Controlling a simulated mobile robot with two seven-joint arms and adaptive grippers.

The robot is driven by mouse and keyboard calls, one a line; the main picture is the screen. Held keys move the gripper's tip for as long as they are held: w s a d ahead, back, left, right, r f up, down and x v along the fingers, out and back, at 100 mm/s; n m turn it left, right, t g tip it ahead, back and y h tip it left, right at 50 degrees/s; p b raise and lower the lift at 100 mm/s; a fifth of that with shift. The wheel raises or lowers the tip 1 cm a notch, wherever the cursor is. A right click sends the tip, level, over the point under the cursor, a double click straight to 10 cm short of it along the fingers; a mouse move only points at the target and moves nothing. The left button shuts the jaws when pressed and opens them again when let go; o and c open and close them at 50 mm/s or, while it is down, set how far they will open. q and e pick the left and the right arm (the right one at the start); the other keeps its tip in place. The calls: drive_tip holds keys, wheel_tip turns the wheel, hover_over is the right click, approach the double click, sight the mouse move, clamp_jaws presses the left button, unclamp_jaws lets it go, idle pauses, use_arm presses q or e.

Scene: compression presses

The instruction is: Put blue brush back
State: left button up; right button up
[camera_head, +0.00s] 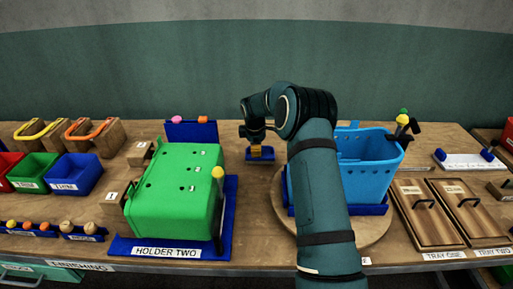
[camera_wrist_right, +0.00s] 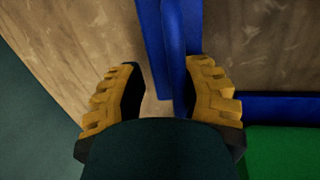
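A blue piece (camera_head: 262,157), which may be the blue brush, shows right at the fingertips of my right gripper (camera_head: 257,150) over the back middle of the table. In the right wrist view, a long blue piece (camera_wrist_right: 172,45) runs up between the yellow fingers of my right gripper (camera_wrist_right: 160,95). It lies close to the right finger, with bare wood showing beside the left finger, so the fingers stand apart. I cannot tell whether the right finger touches it or whether it is lifted. My left gripper is not in view.
A green box (camera_head: 175,180) on a blue base (camera_head: 225,235) stands left of my right arm. A blue bin (camera_head: 370,165) stands behind the arm on a round board (camera_head: 378,232). A low blue rack (camera_head: 190,132) stands at the back. Wooden trays (camera_head: 425,222) lie right.

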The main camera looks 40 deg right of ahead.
drive_tip(key=p+v, duration=0.1)
drive_tip(key=v, duration=1.1)
drive_tip(key=shift+p, duration=0.35)
drive_tip(key=shift+d+r, duration=0.1)
